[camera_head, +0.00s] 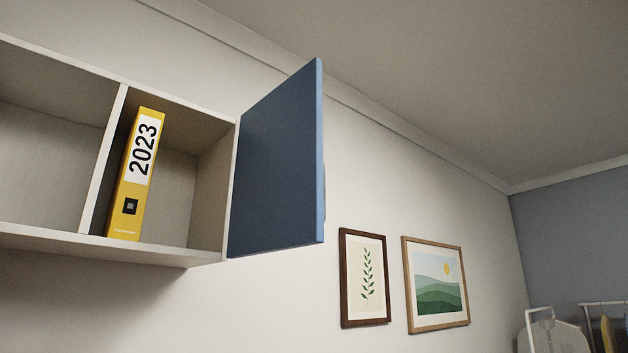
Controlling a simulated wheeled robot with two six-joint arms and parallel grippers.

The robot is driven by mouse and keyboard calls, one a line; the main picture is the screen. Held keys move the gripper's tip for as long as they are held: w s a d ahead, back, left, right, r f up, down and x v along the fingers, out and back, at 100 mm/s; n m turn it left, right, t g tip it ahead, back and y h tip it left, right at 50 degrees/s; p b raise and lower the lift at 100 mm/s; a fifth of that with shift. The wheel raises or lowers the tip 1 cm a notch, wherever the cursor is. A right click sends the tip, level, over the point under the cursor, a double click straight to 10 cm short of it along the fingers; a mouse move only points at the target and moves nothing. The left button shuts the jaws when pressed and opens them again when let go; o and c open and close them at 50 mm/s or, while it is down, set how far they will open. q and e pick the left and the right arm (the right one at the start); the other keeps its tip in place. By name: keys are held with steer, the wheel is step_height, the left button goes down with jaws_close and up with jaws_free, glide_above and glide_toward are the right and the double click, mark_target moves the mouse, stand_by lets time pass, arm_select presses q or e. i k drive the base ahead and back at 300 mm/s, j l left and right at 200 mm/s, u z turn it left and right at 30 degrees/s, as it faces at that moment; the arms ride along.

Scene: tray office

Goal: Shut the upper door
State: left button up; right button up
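The upper door (280,165) is a blue panel hinged at the right side of a pale wall cabinet (165,250). It stands open, swung out to the right of the cabinet's right compartment. Part of a handle shows at its outer right edge. A yellow binder (127,205) marked 2023 stands slightly tilted in the right compartment, against or near the divider (104,160). The left compartment looks empty where it shows. Neither of my grippers is in view.
Two framed pictures, a leaf print (365,278) and a landscape (436,284), hang on the wall right of the door. A clothes rail (604,304) with hanging garments stands at the lower right. The space in front of the cabinet opening looks clear.

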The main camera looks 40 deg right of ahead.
mark_target(277, 201)
steer(key=k+l, duration=0.1)
steer(key=l, duration=0.3)
steer(key=k+l+u, duration=0.15)
steer(key=l, duration=0.7)
steer(key=k+l+u, duration=0.1)
steer(key=l, duration=0.25)
steer(key=k+l+u, duration=0.1)
steer(key=l, duration=0.3)
steer(key=k+l, duration=0.25)
steer(key=l, duration=0.15)
steer(key=i+u, duration=0.05)
